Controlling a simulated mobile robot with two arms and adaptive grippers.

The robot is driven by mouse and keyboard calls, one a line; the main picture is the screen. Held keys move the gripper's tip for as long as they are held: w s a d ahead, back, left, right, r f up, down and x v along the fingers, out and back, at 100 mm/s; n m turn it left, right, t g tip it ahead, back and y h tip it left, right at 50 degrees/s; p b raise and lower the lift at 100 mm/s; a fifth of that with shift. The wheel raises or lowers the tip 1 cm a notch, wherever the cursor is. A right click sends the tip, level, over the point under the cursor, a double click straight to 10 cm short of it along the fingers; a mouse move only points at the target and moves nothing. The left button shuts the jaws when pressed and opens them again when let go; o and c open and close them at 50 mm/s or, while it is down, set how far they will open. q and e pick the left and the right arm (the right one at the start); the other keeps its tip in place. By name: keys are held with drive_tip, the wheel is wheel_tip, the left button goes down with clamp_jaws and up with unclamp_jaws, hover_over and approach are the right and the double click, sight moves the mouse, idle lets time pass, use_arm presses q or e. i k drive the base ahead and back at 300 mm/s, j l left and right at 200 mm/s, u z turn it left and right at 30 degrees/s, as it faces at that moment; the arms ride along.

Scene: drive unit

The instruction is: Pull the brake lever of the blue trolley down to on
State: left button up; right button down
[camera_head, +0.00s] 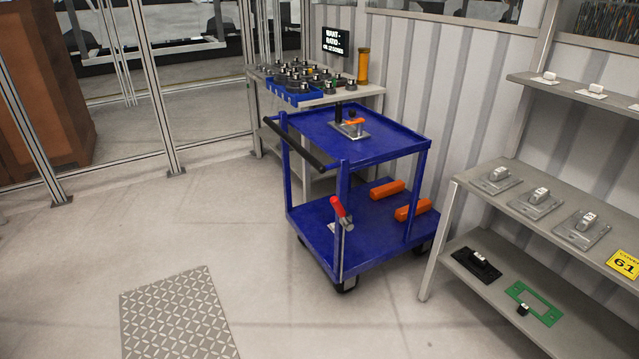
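The blue trolley (351,149) stands right of the middle, with two shelves and a black push handle (297,145) on its left side. The brake lever (341,212) has a red grip and sits on the near corner post, above the lower shelf. Its red end points up and a little to the left. Neither of my grippers shows in the head view.
A bench (368,90) with a blue tray of round parts stands behind the trolley. A grey shelf unit (464,180) with metal parts stands close on the right. A patterned floor plate (178,318) lies at the front left. The floor left of the trolley is clear.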

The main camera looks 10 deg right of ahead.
sight(349, 226)
drive_tip(key=i+l+u, duration=0.15)
drive_tip(key=i+u, duration=0.15)
drive_tip(key=i, duration=0.15)
drive_tip(key=i+l+u, duration=0.3)
drive_tip(key=i+j, duration=0.05)
drive_tip(key=i, duration=0.05)
